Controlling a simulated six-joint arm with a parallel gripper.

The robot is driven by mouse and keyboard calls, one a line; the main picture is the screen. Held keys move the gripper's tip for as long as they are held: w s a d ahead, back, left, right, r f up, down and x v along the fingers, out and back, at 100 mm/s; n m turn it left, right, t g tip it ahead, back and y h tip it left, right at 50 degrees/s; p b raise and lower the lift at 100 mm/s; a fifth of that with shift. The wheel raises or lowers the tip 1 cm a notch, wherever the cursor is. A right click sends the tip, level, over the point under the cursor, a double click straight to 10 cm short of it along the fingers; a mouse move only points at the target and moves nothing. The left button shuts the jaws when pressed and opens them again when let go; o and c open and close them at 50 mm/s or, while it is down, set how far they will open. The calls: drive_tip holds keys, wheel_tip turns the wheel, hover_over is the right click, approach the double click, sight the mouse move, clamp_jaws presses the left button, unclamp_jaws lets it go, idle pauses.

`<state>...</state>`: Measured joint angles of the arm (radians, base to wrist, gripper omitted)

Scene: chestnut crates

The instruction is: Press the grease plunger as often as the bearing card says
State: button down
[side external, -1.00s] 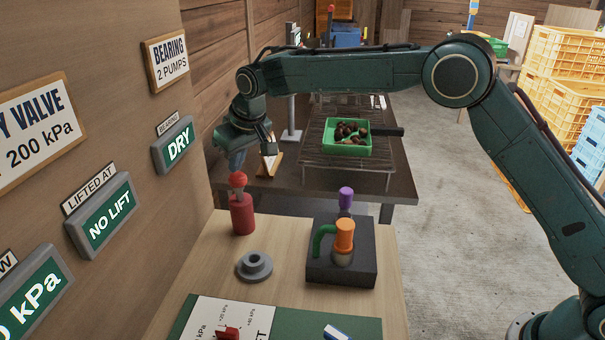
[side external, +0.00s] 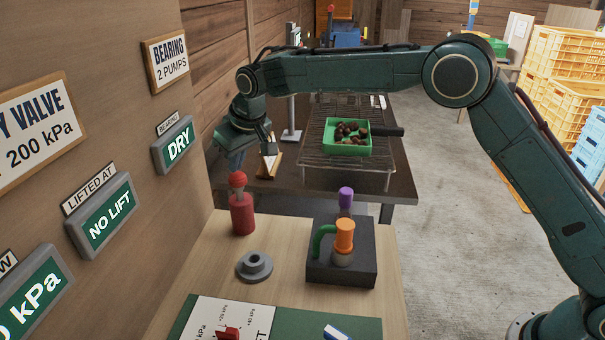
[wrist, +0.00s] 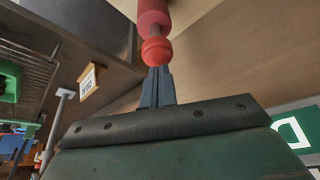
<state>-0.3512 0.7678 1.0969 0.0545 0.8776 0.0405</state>
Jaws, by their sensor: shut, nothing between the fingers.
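The bearing card (side external: 167,60) on the wall reads "BEARING 2 PUMPS". The bearing display (side external: 173,144) below it reads "DRY". The grease plunger is a red cylinder (side external: 242,215) with a round red knob (side external: 238,180) on a short stem, standing upright at the bench's back left. My gripper (side external: 236,166) is shut and empty, pointing down just above the knob. In the wrist view the closed fingertips (wrist: 158,72) line up with the knob (wrist: 156,52). I cannot tell whether they touch it.
A grey flanged ring (side external: 254,266) and a dark block (side external: 341,265) with orange, green and purple parts stand on the bench. A red dial knob (side external: 229,333) is at the front. Behind, a green tray (side external: 347,150) of chestnuts sits on a wire rack. The wall is close on the left.

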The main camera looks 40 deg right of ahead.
sight(239, 178)
drive_tip(key=shift+f, duration=0.1)
idle(0.3)
drive_tip(key=shift+f, duration=2.4)
drive_tip(key=shift+r, duration=3.85)
wheel_tip(239, 178, up, 4)
drive_tip(key=shift+f, duration=0.1)
drive_tip(key=shift+f, duration=0.1)
